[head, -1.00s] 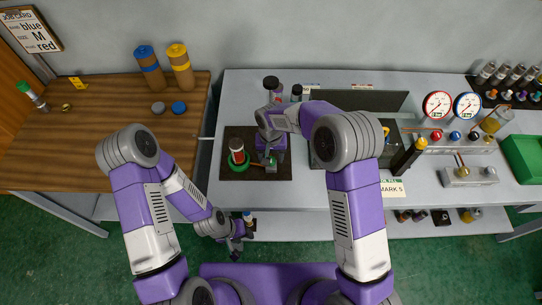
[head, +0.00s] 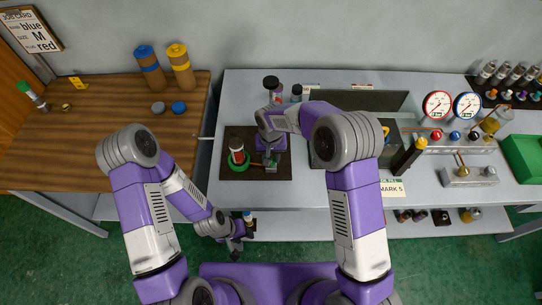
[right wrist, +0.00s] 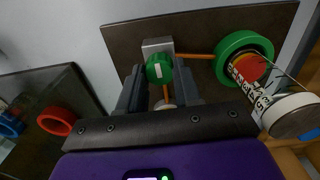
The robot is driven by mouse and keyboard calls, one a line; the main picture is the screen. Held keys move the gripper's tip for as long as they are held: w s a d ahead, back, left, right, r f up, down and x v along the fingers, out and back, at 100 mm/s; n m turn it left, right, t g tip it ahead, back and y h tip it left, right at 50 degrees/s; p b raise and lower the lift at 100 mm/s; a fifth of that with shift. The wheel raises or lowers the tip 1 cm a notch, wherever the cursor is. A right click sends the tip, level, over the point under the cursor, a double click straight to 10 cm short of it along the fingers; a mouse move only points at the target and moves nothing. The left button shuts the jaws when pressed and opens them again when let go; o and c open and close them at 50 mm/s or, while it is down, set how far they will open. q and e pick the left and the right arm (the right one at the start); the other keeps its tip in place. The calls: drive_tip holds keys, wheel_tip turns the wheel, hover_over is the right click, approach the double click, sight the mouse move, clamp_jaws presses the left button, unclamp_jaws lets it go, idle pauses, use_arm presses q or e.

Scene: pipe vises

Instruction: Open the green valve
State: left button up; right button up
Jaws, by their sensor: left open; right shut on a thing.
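The green valve knob (right wrist: 159,69), with a pale mark on its face, sits on a metal block with an orange pipe on the dark board (right wrist: 120,45). My right gripper (right wrist: 160,95) has its fingers on either side of the knob and is shut on it. In the head view the right gripper (head: 271,167) points down at the board and hides most of the valve. My left gripper (head: 237,246) is open and empty, low in front of the bench's front edge.
A clear cylinder with red inside (head: 237,152) stands in a green ring (head: 238,168) left of the valve; the orange pipe runs towards it. A dark-topped bottle (head: 272,85) stands behind the board. Gauges (head: 437,105) and a grey vise block are to the right.

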drive_tip(key=n, duration=0.3)
drive_tip(key=shift+n, duration=0.3)
drive_tip(key=n, duration=0.4)
drive_tip(key=shift+n+b, duration=0.3)
drive_tip(key=shift+b, duration=0.05)
drive_tip(key=n, duration=0.3)
drive_tip(key=shift+a+n, duration=0.1)
drive_tip(key=shift+n, duration=0.2)
drive_tip(key=n, duration=0.4)
drive_tip(key=shift+n, duration=0.3)
drive_tip(key=o, duration=1)
drive_tip(key=shift+s, duration=0.1)
drive_tip(key=shift+o, duration=0.2)
drive_tip(key=shift+r, duration=0.1)
